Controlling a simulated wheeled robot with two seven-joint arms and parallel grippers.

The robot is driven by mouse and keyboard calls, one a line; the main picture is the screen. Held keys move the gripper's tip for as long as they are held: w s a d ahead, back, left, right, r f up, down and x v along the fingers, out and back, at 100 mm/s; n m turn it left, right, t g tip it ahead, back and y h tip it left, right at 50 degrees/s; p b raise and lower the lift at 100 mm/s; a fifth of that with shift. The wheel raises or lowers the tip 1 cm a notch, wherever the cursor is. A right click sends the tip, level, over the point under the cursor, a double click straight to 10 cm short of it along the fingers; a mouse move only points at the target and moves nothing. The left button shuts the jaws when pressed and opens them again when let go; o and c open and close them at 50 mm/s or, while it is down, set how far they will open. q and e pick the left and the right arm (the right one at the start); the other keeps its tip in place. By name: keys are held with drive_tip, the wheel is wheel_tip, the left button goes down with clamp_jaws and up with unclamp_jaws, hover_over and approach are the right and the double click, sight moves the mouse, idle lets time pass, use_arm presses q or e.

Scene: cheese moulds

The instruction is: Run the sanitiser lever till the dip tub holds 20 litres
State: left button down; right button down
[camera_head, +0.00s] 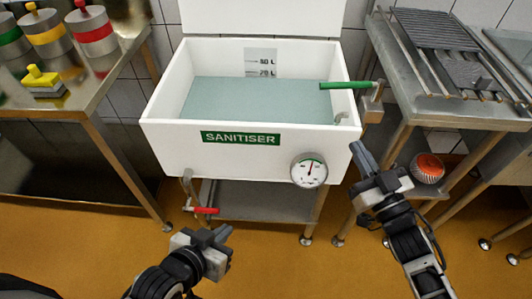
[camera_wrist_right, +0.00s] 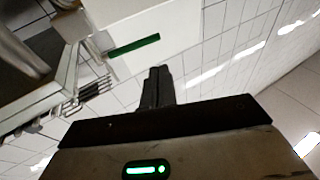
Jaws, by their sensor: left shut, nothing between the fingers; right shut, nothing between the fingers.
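The white dip tub (camera_head: 160,137) labelled SANITISER stands at centre in the head view, with blue-green liquid (camera_head: 255,100) in it. A scale plate (camera_head: 261,60) on its back wall has two small marks; the liquid surface is close to the lower one, figures hard to read. The green lever (camera_head: 348,85) lies roughly level over the tub's right rim; the right wrist view shows a green bar (camera_wrist_right: 133,46), apparently it. My right gripper (camera_head: 358,148) is shut and empty, below and apart from the lever. My left gripper (camera_head: 222,235) is shut and empty, low in front of the tub.
A round dial (camera_head: 309,170) is on the tub's front. A red-handled valve (camera_head: 205,210) hangs below it. A left bench (camera_head: 95,95) holds coloured-band weights or pots. A right steel table (camera_head: 400,100) holds a rack (camera_head: 435,30); an orange-red ball-like thing (camera_head: 427,168) sits beneath.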

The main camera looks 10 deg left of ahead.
idle(0.4)
drive_tip(key=c, duration=2)
unclamp_jaws()
drive_tip(key=o, duration=0.6)
drive_tip(key=s+f+m+h, duration=0.1)
drive_tip(key=f, duration=0.1)
drive_tip(key=s+d+f+m+g+h, duration=0.1)
drive_tip(key=s+h, duration=0.1)
drive_tip(key=s+d+f+m+h, duration=0.1)
drive_tip(key=f, duration=0.1)
drive_tip(key=shift+s+f+h, duration=0.35)
drive_tip(key=shift+s+h, duration=0.05)
drive_tip(key=shift+o, duration=0.2)
drive_tip(key=s+f+g+h, duration=0.2)
drive_tip(key=s+f+g, duration=0.4)
drive_tip(key=s, duration=0.5)
drive_tip(key=shift+s+d+f+m, duration=0.3)
drive_tip(key=shift+d+f, duration=0.15)
drive_tip(key=shift+f, duration=0.2)
